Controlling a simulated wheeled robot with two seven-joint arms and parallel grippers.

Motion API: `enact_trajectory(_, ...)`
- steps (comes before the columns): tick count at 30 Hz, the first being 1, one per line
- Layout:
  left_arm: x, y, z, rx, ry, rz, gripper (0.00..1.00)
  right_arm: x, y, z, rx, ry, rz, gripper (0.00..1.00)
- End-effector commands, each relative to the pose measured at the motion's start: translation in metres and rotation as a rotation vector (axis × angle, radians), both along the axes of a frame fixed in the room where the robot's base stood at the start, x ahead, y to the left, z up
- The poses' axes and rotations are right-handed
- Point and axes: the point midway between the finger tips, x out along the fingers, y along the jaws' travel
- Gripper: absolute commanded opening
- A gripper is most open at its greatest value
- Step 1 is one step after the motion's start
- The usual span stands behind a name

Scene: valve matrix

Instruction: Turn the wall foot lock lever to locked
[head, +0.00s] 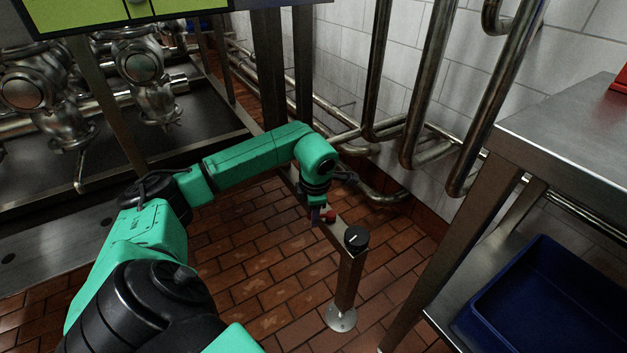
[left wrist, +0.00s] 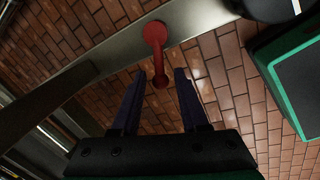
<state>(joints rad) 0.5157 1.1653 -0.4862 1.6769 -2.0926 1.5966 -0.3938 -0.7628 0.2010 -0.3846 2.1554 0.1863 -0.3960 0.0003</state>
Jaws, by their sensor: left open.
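The red lever (head: 329,216) sits on a narrow metal rail beside the left gripper's tip in the head view. In the left wrist view the red lever (left wrist: 156,40) has a round hub on the rail and a short arm whose end points toward my gripper. My left gripper (left wrist: 158,78) is open, with its two dark fingers on either side of the lever's end. I cannot tell whether a finger touches it. In the head view the left gripper (head: 318,214) points down at the rail and is partly hidden by its own wrist. My right gripper is not in view.
A black knob (head: 356,239) with a white mark tops the near end of the rail (head: 333,237), above a floor post. Metal pipes (head: 420,90) run along the tiled wall. A steel table (head: 560,125) with a blue bin (head: 545,290) stands at right. Valves (head: 140,65) stand at left.

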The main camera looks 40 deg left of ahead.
Motion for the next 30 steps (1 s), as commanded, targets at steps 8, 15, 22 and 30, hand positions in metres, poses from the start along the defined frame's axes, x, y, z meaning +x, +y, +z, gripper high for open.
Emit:
enact_trajectory(8,0.0001,-0.0002,0.0003,-0.001,0.001,0.000,0.13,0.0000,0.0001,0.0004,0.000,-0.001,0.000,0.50)
enact_trajectory(15,0.0001,-0.0002,0.0005,-0.001,0.000,-0.003,0.00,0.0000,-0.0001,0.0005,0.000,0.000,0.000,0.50)
enact_trajectory(22,0.0013,0.0016,0.0008,-0.001,0.000,-0.048,0.00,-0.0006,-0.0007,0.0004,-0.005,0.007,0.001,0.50)
enact_trajectory(30,0.0064,0.0083,0.0013,0.000,0.000,-0.206,0.00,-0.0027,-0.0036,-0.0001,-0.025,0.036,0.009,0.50)
